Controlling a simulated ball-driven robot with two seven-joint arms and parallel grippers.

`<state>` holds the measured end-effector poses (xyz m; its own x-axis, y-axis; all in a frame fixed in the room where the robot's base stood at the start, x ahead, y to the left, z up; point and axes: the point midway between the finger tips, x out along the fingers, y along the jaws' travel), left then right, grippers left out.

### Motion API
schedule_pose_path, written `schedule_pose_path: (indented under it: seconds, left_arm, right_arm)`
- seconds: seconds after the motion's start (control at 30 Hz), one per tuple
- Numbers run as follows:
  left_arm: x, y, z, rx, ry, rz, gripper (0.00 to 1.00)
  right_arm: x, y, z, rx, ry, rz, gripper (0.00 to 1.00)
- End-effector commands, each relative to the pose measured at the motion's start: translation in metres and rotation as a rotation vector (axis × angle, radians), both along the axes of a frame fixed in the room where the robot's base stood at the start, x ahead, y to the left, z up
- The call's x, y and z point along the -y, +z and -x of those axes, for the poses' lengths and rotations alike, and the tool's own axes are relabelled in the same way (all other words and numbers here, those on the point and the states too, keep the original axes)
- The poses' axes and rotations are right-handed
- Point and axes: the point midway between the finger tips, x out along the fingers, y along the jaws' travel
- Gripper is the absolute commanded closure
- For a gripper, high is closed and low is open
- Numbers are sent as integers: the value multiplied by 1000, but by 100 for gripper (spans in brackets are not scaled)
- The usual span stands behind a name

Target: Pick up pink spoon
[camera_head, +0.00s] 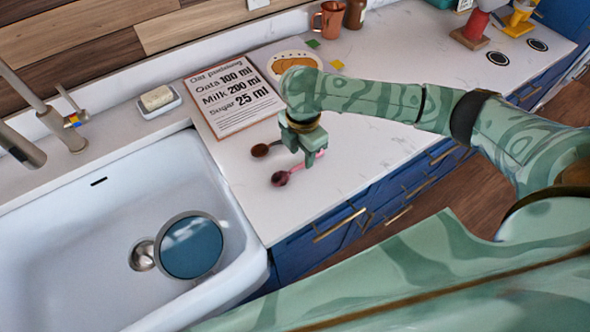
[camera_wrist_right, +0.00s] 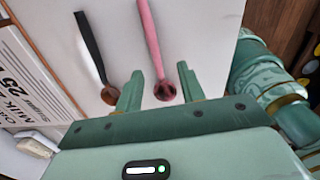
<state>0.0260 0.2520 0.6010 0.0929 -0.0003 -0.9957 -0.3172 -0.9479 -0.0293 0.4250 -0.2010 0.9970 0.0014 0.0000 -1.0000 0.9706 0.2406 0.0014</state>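The pink spoon (camera_head: 281,178) lies on the white counter in the head view, with a dark reddish bowl; part of its handle is hidden by my right gripper. In the right wrist view its pink handle (camera_wrist_right: 149,32) runs up from the bowl. My right gripper (camera_head: 309,160) points down over the spoon. In the right wrist view my right gripper (camera_wrist_right: 159,85) is open, with the spoon seen between its two fingers; neither finger clearly touches it. My left gripper is not in view.
A dark-handled spoon (camera_head: 260,150) lies close beside the pink one; it also shows in the wrist view (camera_wrist_right: 91,45). A recipe board (camera_head: 232,118) lies behind. The white sink (camera_head: 95,215) with a round blue-grey item (camera_head: 191,247) is to the left.

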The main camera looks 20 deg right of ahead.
Motion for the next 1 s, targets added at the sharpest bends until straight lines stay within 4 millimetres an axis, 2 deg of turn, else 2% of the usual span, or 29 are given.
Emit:
schedule_pose_path:
  seconds: [0.03,0.2,0.3,0.47,0.57,0.6,0.63,1.0]
  left_arm:
    - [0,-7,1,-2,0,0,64]
    - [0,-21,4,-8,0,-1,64]
    - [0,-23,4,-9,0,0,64]
    - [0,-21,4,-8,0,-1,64]
    - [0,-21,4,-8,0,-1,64]
    - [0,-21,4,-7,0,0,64]
    - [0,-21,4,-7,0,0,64]
    - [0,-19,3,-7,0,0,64]
  right_arm:
    - [0,-11,-1,-4,-1,0,61]
    - [1,-40,-5,-4,0,0,61]
    - [1,-46,-5,-2,1,0,61]
    - [1,-44,-5,0,1,1,61]
    - [1,-44,-5,0,1,1,86]
    - [1,-44,-5,0,1,1,97]
    - [1,-44,-5,0,1,1,100]
    - [1,-41,-5,1,2,1,100]
